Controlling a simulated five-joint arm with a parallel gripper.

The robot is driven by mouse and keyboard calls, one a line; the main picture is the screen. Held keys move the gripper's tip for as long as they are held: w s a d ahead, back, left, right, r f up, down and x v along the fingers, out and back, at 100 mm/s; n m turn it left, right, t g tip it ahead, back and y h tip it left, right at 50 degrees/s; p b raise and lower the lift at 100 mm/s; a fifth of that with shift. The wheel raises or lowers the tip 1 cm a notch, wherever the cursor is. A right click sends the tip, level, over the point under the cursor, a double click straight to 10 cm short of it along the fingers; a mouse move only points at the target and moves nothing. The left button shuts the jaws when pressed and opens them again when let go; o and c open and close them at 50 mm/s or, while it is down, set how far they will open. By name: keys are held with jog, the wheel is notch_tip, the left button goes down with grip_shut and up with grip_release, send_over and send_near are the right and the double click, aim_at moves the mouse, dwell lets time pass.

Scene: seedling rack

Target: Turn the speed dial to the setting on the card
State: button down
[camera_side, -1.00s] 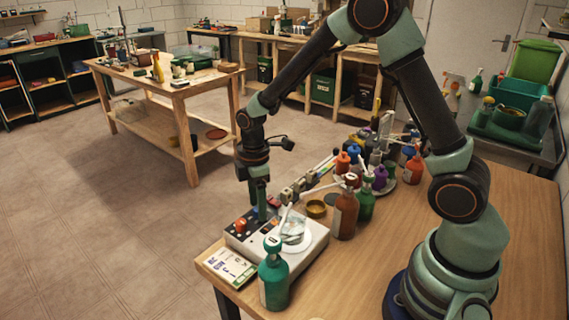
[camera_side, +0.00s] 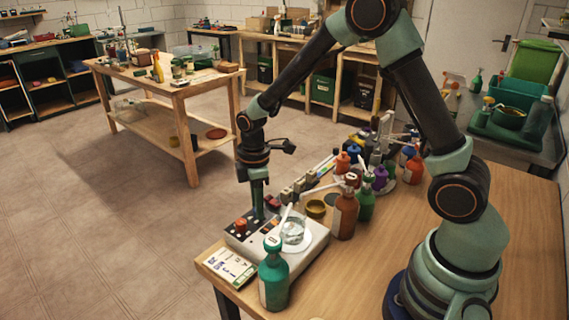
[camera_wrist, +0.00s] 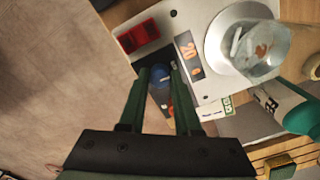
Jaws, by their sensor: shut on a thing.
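A white stirrer unit (camera_side: 301,254) stands at the table's front left edge, with a dark control panel on its left side. My gripper (camera_side: 258,214) points down onto that panel. In the wrist view my gripper (camera_wrist: 160,76) has its two green fingers shut on a blue dial (camera_wrist: 160,77). The fingers hide part of the dial, and I cannot read its pointer. An orange-red knob (camera_side: 241,225) sits beside it on the panel. The setting card (camera_side: 230,267) lies flat in front of the unit; its marks are too small to read.
A glass beaker (camera_side: 293,230) stands on the unit's round plate. A green bottle (camera_side: 274,277) stands close in front, and a brown bottle (camera_side: 345,212) stands behind to the right. Red switches (camera_wrist: 138,36) are near the fingers. Open floor lies left of the table.

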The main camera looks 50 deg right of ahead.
jog(key=m, duration=0.5)
jog(key=shift+m, duration=0.4)
jog(key=m, duration=0.4)
jog(key=shift+m, duration=0.4)
jog(key=c, duration=0.6)
grip_release()
notch_tip(320, 180, up, 12)
jog(key=shift+r, duration=0.2)
